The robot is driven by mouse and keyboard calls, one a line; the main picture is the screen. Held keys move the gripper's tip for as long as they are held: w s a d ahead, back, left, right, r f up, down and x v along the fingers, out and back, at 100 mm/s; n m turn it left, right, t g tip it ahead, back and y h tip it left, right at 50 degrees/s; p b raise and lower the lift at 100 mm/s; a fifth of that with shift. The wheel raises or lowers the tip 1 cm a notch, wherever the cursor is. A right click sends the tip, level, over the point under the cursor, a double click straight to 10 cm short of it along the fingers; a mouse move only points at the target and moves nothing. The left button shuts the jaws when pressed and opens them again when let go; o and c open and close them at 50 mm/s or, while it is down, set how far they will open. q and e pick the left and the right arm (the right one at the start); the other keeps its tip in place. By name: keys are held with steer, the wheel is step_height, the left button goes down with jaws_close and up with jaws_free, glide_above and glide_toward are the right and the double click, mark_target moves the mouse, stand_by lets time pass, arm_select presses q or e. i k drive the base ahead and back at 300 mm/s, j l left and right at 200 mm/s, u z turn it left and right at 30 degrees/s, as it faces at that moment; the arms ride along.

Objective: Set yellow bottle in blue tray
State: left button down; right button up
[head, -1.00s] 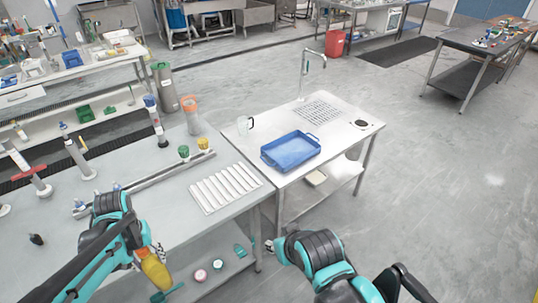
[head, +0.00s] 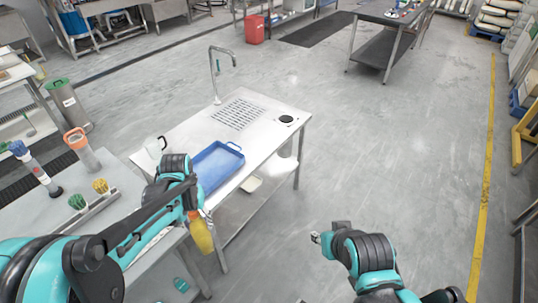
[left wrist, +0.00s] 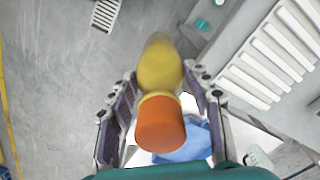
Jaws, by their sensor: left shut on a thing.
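The yellow bottle (head: 201,235) hangs in my left gripper (head: 195,213), in front of the near edge of the sink table. In the left wrist view the bottle (left wrist: 160,68) lies between the two fingers, with its orange cap (left wrist: 161,125) toward the camera. The blue tray (head: 228,151) rests on the sink table, beyond my left gripper, which hides its left part. A piece of the tray (left wrist: 192,144) shows behind the cap in the left wrist view. My right gripper (head: 322,239) is low over the floor, apart from the table; its fingers are too small to read.
The sink table (head: 190,133) carries a tap (head: 215,75), a drain grid and a clear jug (head: 155,148) left of the tray. The grey workbench (head: 40,235) at left holds an orange-topped container (head: 82,150) and green and yellow brushes.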

mark_target(212, 169)
steer(key=i+l+z, duration=0.25)
steer(key=z, duration=0.15)
steer(key=i+l+z, duration=0.15)
steer(key=i+z, duration=0.25)
steer(key=i+l+z, duration=0.1)
steer(key=i+z, duration=0.3)
steer(key=i+u, duration=0.65)
steer(key=u, duration=0.15)
steer(key=i+u, duration=0.15)
steer(key=u, duration=0.3)
steer(key=i+u, duration=0.15)
steer(key=u, duration=0.35)
steer(key=i+u, duration=0.1)
steer(key=u, duration=0.35)
steer(key=i+l+u, duration=0.1)
steer(key=u, duration=0.35)
